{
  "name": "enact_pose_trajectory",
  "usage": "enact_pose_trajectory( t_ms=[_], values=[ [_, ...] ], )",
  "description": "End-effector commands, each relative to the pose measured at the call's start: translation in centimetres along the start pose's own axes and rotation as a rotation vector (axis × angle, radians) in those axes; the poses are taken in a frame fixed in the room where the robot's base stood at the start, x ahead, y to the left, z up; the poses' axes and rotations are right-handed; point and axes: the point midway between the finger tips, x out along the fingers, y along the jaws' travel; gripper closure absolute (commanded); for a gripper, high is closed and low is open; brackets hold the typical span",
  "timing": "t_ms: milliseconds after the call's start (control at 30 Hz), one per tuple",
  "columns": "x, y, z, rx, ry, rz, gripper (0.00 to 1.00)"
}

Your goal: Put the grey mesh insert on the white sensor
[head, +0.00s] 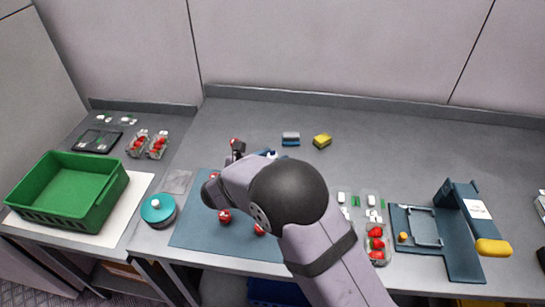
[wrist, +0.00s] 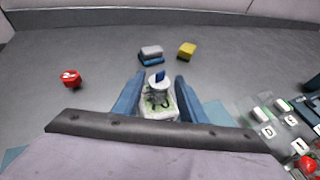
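In the wrist view my gripper (wrist: 160,80) has two blue fingers standing apart, with narrow gaps showing inside them. Between or just beyond the fingers is a small whitish piece (wrist: 158,88) with a round white top, a blue tab and a pale block below. It may be the white sensor, but I cannot tell for sure. A flat grey square (head: 175,182) lies left of the blue mat in the head view. It may be the grey mesh insert, though its texture is too small to tell. In the head view my arm mostly hides the gripper.
A grey-blue block (wrist: 151,54) and a yellow block (wrist: 187,50) lie beyond the gripper. A red-topped item (wrist: 70,77) stands left. Berry punnets (head: 376,240) and a dark blue stand (head: 465,250) are right. A green crate (head: 70,205) is far left.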

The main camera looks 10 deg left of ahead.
Motion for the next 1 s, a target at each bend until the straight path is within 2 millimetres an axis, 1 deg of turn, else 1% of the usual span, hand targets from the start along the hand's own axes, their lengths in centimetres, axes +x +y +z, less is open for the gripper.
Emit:
enact_pose_trajectory(
  t_ms=[167, 400, 600, 700, 800, 1000],
  values=[
    [-2.5, 0.2, -0.2, 0.000, -0.002, 0.006, 0.62],
    [-7.0, 0.2, -0.2, 0.001, -0.002, 0.007, 0.62],
    [-10.0, 0.1, -0.2, 0.001, -0.001, 0.004, 0.62],
    [-10.9, 0.1, -0.1, 0.001, 0.000, 0.004, 0.62],
    [-11.5, 0.1, -0.1, -0.001, 0.000, 0.002, 0.62],
    [-11.8, 0.0, -0.1, -0.001, 0.000, 0.001, 0.62]
  ],
)
